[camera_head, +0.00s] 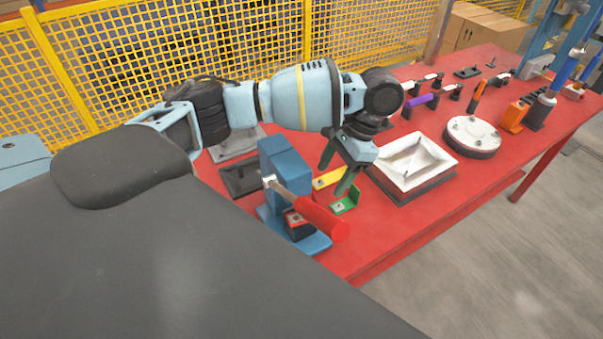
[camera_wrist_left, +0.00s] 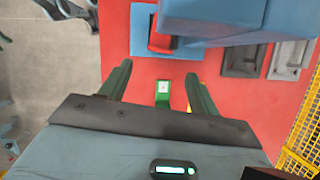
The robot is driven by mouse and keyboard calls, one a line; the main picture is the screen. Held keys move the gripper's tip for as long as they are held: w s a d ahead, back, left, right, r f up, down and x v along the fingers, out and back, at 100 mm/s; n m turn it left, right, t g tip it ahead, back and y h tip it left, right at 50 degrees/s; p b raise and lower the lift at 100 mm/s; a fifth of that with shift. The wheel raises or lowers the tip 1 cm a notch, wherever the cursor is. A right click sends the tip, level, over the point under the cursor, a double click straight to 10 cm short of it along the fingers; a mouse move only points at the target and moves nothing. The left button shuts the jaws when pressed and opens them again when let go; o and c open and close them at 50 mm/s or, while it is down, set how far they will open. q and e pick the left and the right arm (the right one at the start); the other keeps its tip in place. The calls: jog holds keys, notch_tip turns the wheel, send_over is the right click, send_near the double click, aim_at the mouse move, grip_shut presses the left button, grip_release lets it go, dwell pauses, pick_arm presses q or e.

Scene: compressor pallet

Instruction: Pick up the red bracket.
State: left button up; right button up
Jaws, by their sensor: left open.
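A small red piece (camera_head: 295,219), which looks like the red bracket, sits low in the blue press-like fixture (camera_head: 284,160). It is partly hidden by the fixture's red-gripped lever (camera_head: 322,217). In the left wrist view a red part (camera_wrist_left: 160,40) shows over the blue base plate; I cannot tell whether it is the bracket or the lever. My left gripper (camera_head: 332,181) is open and empty, pointing down beside the fixture. In the left wrist view a green bracket (camera_wrist_left: 162,92) shows between its fingers (camera_wrist_left: 159,70). My right gripper is out of view.
A yellow bracket (camera_head: 327,179) lies close to the left gripper. A white tray-like part (camera_head: 413,162) and a round grey flange (camera_head: 472,135) stand further right on the red table (camera_head: 400,229). Yellow mesh fencing (camera_head: 180,50) runs behind.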

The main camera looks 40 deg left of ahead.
aim_at(317, 200)
pick_arm(q)
jog(key=x, duration=0.7)
jog(key=shift+s+f+b, duration=0.2)
jog(key=shift+f+b, duration=0.1)
jog(key=shift+b, duration=0.1)
jog(key=c, duration=1.2)
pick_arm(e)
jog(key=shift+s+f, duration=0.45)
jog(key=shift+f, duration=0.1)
pick_arm(q)
jog(key=shift+r, duration=0.15)
